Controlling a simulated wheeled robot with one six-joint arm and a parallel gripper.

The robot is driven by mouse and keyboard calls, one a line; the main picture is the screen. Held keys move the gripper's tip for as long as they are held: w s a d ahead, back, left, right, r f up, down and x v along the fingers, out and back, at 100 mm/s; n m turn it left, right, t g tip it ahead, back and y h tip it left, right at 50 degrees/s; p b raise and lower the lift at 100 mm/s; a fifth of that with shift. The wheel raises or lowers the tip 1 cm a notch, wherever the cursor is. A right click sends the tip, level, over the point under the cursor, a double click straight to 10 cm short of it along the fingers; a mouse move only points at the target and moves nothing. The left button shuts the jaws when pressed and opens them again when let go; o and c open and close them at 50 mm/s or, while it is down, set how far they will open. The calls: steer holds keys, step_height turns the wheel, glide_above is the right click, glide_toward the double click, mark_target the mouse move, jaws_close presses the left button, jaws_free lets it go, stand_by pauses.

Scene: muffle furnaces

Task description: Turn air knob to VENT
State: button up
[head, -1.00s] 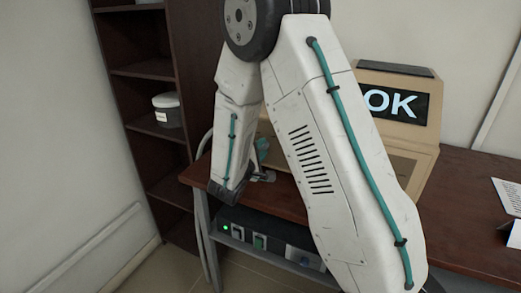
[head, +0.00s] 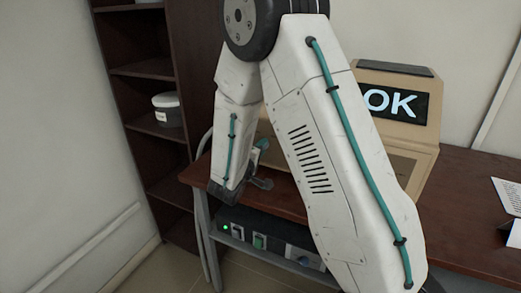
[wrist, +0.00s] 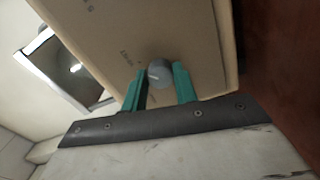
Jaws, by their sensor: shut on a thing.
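The air knob (wrist: 159,72) is a round grey knob on the tan furnace panel (wrist: 190,30) in the wrist view. My gripper (wrist: 160,84) has its two green fingers on either side of the knob and is shut on it. A small light mark shows on the knob's face. Small dark lettering stands on the panel near it, too small to read. In the head view my arm hides the knob and much of the tan furnace (head: 405,155); only a bit of my gripper's teal part shows beside the forearm.
The furnace carries a screen (head: 393,103) reading "OK". It stands on a brown table (head: 460,215). Under the table is a black unit (head: 245,235) with a green light. A dark shelf (head: 150,70) with a grey tub (head: 168,108) stands at left. A white card lies at the right.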

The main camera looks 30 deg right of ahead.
steer(key=shift+s, duration=0.1)
steer(key=o, duration=1)
steer(key=shift+c, duration=0.2)
steer(key=shift+a, duration=0.1)
steer(key=v, duration=0.7)
steer(key=shift+s+a, duration=0.2)
steer(key=shift+a, duration=0.1)
